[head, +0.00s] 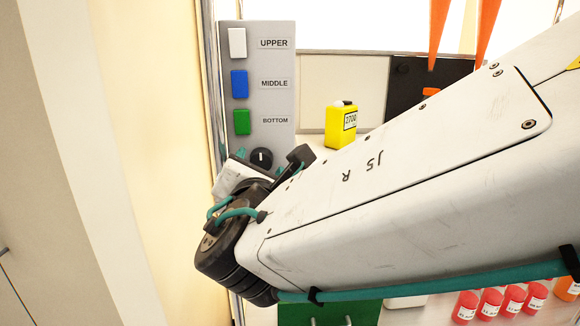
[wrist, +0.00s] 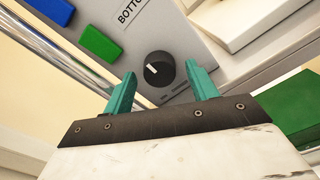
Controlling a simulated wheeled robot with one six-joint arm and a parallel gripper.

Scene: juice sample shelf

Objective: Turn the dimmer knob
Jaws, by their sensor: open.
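The dimmer knob (head: 262,158) is a round black dial with a white pointer mark, low on the grey switch panel (head: 270,80). In the wrist view the knob (wrist: 159,70) lies just beyond my fingertips, its white mark pointing up and left. My gripper (wrist: 162,85) is open, with one teal finger to the left of the knob and one to the right. I see a gap between each finger and the knob, and nothing is held. In the head view my wrist hides most of the gripper; bits of teal finger (head: 240,154) show left of the knob.
Above the knob, white, blue (head: 239,84) and green (head: 242,122) buttons are labelled UPPER, MIDDLE and BOTTOM. A metal post (head: 216,90) runs along the panel's left side. A yellow container (head: 341,126) stands right of the panel. Several red bottles (head: 490,303) stand lower right.

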